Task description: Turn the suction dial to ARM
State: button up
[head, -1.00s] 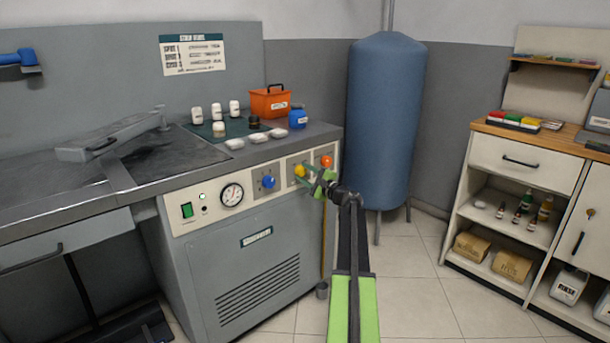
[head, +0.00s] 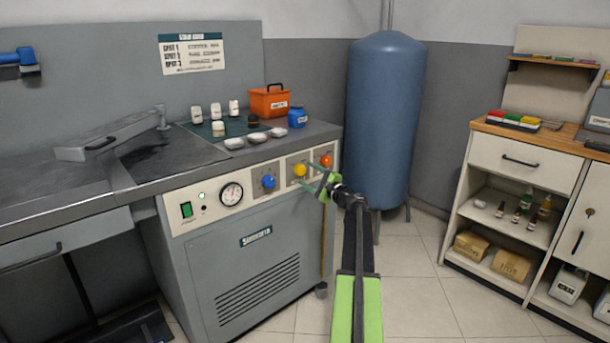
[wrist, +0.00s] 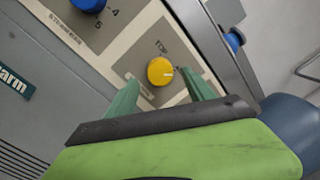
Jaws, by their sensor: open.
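A yellow dial (head: 300,170) sits on the cream-framed front panel of the grey machine, between a blue dial (head: 269,181) and an orange dial (head: 326,161). The yellow dial also shows in the wrist view (wrist: 160,71), with a label that seems to read TOP above it. Its white mark points right in that picture, towards my right finger. Other lettering around it is hidden or too small to read. My gripper (head: 315,182) is open just in front of the panel, below and right of the yellow dial in the head view. In the wrist view its green fingers straddle the dial's line; contact is not visible.
A green switch (head: 187,209), a small lamp and a gauge (head: 231,194) are further left on the panel. A blue tank (head: 385,115) stands behind my arm. Bottles, dishes and an orange box (head: 269,102) are on the machine top. The floor at right is clear.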

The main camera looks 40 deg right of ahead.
jog(key=s+a+f+b, duration=0.1)
jog(key=s, duration=1.3)
jog(key=shift+s+f, duration=0.15)
jog(key=shift+s, duration=0.2)
